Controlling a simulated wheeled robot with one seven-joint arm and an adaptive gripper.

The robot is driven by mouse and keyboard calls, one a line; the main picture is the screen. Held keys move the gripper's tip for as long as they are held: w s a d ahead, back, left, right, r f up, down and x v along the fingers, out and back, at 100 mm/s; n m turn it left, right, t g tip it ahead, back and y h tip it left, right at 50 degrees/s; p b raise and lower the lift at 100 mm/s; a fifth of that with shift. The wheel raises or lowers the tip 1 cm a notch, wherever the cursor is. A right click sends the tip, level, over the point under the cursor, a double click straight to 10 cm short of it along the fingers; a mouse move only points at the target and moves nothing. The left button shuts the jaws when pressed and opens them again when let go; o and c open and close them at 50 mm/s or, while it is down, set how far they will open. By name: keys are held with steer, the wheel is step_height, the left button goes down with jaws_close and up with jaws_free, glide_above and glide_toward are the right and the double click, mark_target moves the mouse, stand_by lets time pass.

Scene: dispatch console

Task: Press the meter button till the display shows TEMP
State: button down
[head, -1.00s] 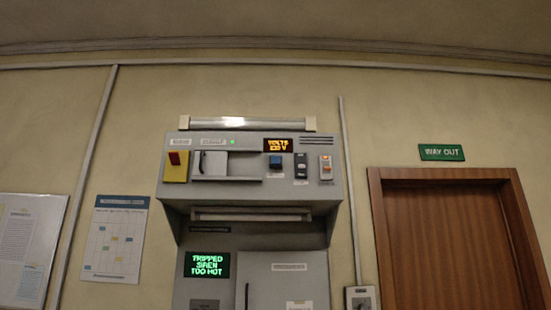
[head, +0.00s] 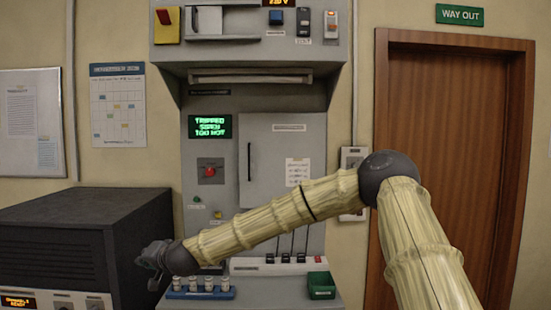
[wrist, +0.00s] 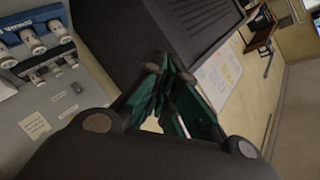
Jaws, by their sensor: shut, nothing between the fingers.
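The meter display (head: 279,3) is at the top edge of the head view, mostly cut off; only the bottom of its orange text shows, so its mode word is hidden. The blue meter button (head: 275,17) sits just below it on the grey console's upper panel. My gripper (head: 148,258) is shut and empty, low at the left beside the dark box, far below and left of the button. In the wrist view its teal fingers (wrist: 163,95) point toward the dark box; neither button nor display is in that view.
The dark box (head: 95,245) stands at lower left. A blue rack of small cylinders (head: 200,290) and a green bin (head: 320,286) are on the lower ledge. A green screen (head: 210,127) reads TRIPPED SIREN TOO HOT. The upper panel overhangs the cabinet below.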

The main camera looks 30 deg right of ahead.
mark_target(274, 12)
steer(key=d+r+m+t+p, duration=0.15)
steer(key=d+r, duration=0.35)
steer(key=r, duration=0.9)
steer(key=d+r+m+t, duration=0.15)
steer(key=d+r, duration=0.35)
steer(key=r, duration=0.9)
steer(key=d+r+m+t+p, duration=0.1)
steer(key=d+r+t, duration=0.25)
steer(key=r, duration=1.15)
steer(key=s+d+r+m+t+h, duration=0.1)
steer(key=s+d+r, duration=0.4)
steer(key=r, duration=0.5)
steer(key=s+d+r+m+t+h+p, duration=0.1)
steer(key=s+d+r+m+t, duration=0.1)
steer(key=s+d+r, duration=0.3)
steer(key=s+d+r+m+t+h+p, duration=0.1)
steer(key=s+d+r, duration=0.4)
steer(key=d+r, duration=0.6)
step_height(274, 12, up, 5)
steer(key=shift+s+d+r+m, duration=0.1)
steer(key=shift+s+d+m, duration=0.15)
steer(key=shift+m, duration=0.25)
steer(key=shift+w+p, duration=0.1)
steer(key=shift+p, duration=0.2)
